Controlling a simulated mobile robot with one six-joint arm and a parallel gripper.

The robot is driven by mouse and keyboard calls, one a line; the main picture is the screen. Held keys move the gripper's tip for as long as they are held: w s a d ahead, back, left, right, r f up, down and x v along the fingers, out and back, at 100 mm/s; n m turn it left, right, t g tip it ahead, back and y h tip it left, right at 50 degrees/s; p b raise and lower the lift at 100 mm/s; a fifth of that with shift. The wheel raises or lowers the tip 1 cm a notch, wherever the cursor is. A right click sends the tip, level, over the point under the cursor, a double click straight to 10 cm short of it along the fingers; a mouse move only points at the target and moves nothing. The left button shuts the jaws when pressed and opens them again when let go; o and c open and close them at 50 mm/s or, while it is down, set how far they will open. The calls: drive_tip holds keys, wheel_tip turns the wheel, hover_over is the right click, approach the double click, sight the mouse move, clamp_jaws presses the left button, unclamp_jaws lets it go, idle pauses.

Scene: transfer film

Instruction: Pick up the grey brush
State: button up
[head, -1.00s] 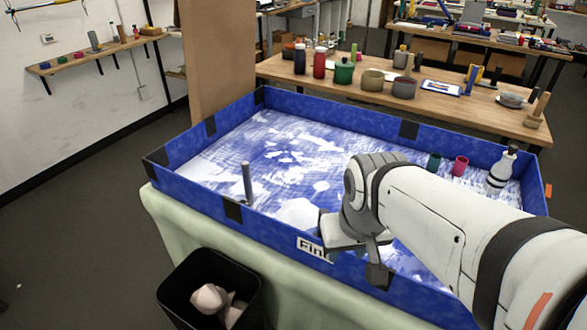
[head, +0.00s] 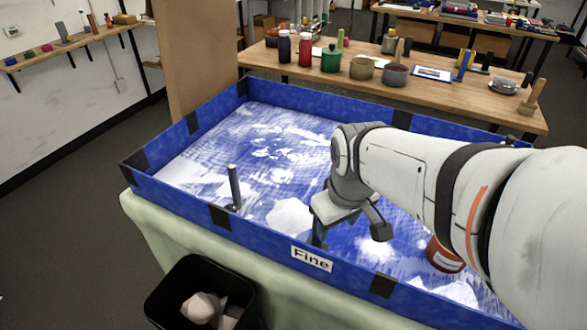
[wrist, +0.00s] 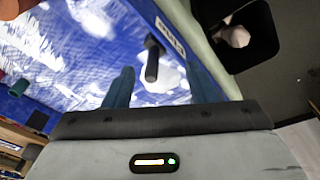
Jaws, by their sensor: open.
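The grey brush (head: 234,186) stands upright with its thin handle up, inside the blue-walled tray (head: 160,191) near its front left wall. In the wrist view a dark grey upright handle, apparently the brush (wrist: 152,62), shows beyond the fingers, near the tray wall. My gripper (head: 318,236) is over the front of the tray, to the right of the brush and apart from it in the head view. Its two blue fingers (wrist: 156,75) are spread wide with nothing between them that I can see held. The fingertips are partly hidden in the head view.
A red-brown container (head: 444,254) stands in the tray, partly behind my arm. The tray's front wall carries a "Fine" label (head: 311,259). A black bin (head: 172,312) stands in front. A wooden table (head: 500,112) with bottles and pots is behind.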

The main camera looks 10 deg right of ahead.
drive_tip(key=w+f+n+g, duration=0.1)
drive_tip(key=w+f+n, duration=0.3)
drive_tip(key=w+n, duration=0.5)
drive_tip(key=n+g+p, duration=0.1)
drive_tip(key=n, duration=1)
hover_over(317, 238)
drive_tip(key=f, duration=0.2)
drive_tip(key=w+f, duration=0.1)
drive_tip(key=f, duration=0.1)
drive_tip(key=shift+w+f+n, duration=0.3)
drive_tip(key=shift+f+n, duration=0.15)
drive_tip(key=shift+n, duration=0.15)
drive_tip(key=shift+f, duration=0.25)
drive_tip(key=f, duration=0.7)
drive_tip(key=shift+s+d+f+p, duration=0.1)
drive_tip(key=shift+d+f+p, duration=0.15)
drive_tip(key=shift+p, duration=0.1)
drive_tip(key=shift+c, duration=0.4)
drive_tip(key=c, duration=1)
